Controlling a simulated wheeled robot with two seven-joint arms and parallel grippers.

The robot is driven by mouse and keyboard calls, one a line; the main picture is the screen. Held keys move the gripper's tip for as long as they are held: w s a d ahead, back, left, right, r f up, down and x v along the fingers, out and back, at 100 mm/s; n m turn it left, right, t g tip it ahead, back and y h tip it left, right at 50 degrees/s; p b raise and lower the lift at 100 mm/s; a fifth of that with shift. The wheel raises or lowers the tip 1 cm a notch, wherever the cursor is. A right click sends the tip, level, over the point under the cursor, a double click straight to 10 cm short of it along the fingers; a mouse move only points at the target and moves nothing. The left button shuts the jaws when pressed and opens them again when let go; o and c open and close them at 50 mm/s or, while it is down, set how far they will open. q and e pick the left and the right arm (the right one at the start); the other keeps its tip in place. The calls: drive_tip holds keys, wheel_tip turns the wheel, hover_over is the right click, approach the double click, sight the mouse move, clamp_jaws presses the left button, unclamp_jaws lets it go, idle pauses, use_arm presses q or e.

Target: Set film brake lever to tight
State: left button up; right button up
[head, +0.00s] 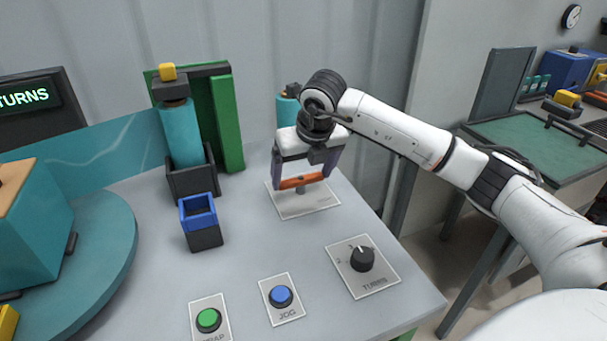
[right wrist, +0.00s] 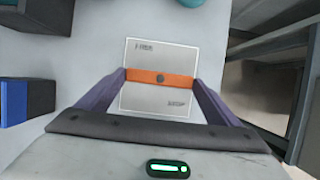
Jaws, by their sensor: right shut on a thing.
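The film brake lever (head: 301,181) is an orange bar on a short grey post, standing on a pale label plate (head: 308,203) at the back right of the table. My right gripper (head: 303,184) is over the plate and shut on the lever, one finger at each end. In the right wrist view the orange lever (right wrist: 161,77) lies crosswise between the fingertips, over the plate (right wrist: 160,50) with small print at its upper left and lower right. The print is too small to read surely. My left gripper is not in view.
A TURNS knob (head: 362,258), a blue JOG button (head: 281,296) and a green button (head: 208,319) sit nearer the front. A blue-rimmed box (head: 199,213) and a teal film roll (head: 182,135) stand left. A turntable (head: 112,247) carries a teal box. The middle table is clear.

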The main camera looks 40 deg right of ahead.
drive_tip(key=o, duration=0.9)
drive_tip(key=v, duration=1)
drive_tip(key=shift+s+r, duration=0.1)
drive_tip(key=shift+r, duration=0.1)
